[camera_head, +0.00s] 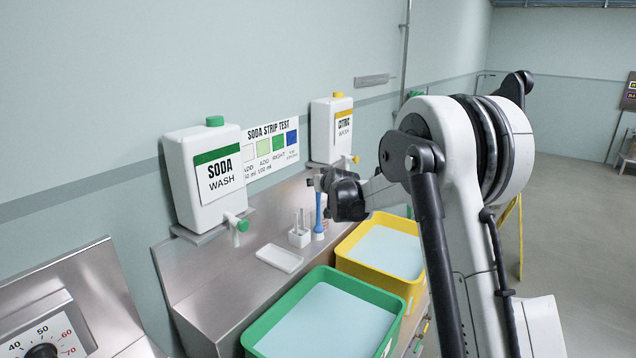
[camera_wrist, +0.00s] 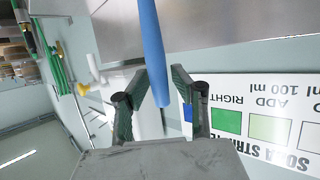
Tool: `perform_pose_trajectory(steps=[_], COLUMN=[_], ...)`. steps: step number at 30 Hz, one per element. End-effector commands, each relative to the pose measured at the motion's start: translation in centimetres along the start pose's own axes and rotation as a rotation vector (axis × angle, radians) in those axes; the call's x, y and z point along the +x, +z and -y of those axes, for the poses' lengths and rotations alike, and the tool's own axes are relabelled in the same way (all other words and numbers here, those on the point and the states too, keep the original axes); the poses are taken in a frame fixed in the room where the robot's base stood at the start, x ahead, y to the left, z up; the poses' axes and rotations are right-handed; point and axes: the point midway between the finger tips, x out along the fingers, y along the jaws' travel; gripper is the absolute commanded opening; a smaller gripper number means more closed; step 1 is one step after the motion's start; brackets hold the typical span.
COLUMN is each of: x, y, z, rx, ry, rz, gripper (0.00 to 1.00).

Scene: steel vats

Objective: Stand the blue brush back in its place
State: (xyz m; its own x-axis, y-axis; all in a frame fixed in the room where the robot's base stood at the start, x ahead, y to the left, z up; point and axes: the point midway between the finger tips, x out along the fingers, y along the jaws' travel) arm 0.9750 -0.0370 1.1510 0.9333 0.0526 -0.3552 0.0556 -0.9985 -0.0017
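The blue brush (camera_head: 319,213) is upright above the steel counter, its lower end just right of a small white holder (camera_head: 299,239) with thin white uprights. I cannot tell whether its lower end touches the counter. My gripper (camera_head: 318,184) is at the upper part of the brush handle, coming from the right. The brush's lower end is out of the wrist view.
A green tub (camera_head: 262,325) and a yellow tub (camera_head: 412,290) with pale liquid stand in front. A white dish (camera_head: 280,258) lies left of the holder. A soda jug (camera_head: 195,180) and a citric jug (camera_head: 331,130) stand behind, with the strip-test chart (camera_head: 270,145) between them.

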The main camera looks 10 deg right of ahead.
Motion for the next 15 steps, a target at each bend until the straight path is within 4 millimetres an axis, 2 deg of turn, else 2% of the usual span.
perform_pose_trajectory(steps=[5,15], x=[-0.4,-5.1], y=[-0.4,-0.3], z=[0.0,0.0], rx=[0.000,0.000], ry=[0.000,0.000], rz=[0.000,0.000], gripper=[0.24,0.24])
